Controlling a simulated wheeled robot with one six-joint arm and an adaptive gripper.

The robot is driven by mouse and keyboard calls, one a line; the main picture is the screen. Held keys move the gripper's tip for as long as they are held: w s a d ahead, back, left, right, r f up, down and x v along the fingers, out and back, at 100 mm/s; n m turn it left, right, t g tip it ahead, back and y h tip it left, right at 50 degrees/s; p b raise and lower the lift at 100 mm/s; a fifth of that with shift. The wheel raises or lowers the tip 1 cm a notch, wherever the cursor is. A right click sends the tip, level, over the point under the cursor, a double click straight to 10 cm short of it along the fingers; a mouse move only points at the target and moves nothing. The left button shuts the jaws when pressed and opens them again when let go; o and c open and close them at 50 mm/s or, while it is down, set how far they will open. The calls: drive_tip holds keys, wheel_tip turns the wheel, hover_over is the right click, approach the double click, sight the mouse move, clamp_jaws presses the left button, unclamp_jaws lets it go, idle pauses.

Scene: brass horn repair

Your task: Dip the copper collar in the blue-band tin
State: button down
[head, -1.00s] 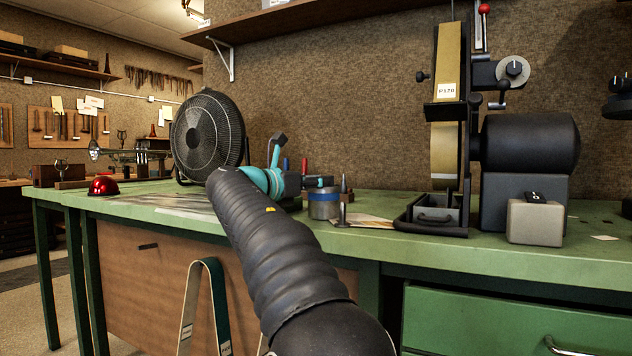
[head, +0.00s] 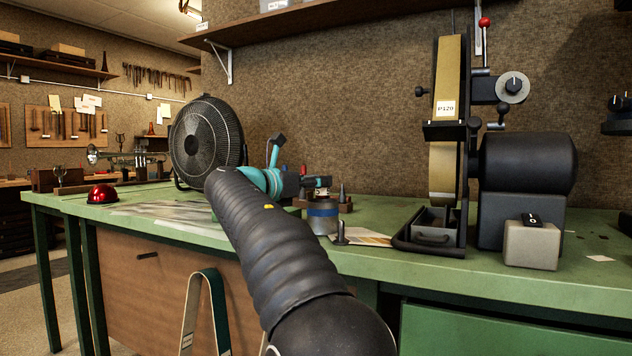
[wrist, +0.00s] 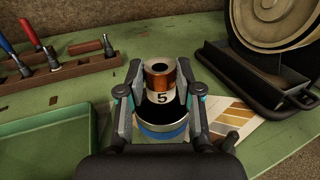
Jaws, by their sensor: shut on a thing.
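The copper collar (wrist: 158,76) is between the fingertips of my gripper (wrist: 161,92) in the wrist view, upright, with a pale band marked 5 below the copper. My gripper is shut on it. The blue-band tin (wrist: 160,133) is open and dark inside, directly beneath the collar. In the head view my gripper (head: 322,183) is above the tin (head: 322,218), which stands on the green bench. There the collar shows small and partly hidden, seemingly just above the tin's rim. The wrist view does not clearly show the gap between collar and tin.
A wooden rack (wrist: 88,66) with tools stands behind and left of the tin. A green tray (wrist: 50,140) is at left. The belt grinder (head: 432,235) stands to the right, and a colour card (wrist: 232,112) lies beside the tin. A fan (head: 207,145) is farther left.

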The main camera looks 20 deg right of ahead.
drive_tip(key=shift+r+p, duration=1.9)
drive_tip(key=shift+r, duration=0.05)
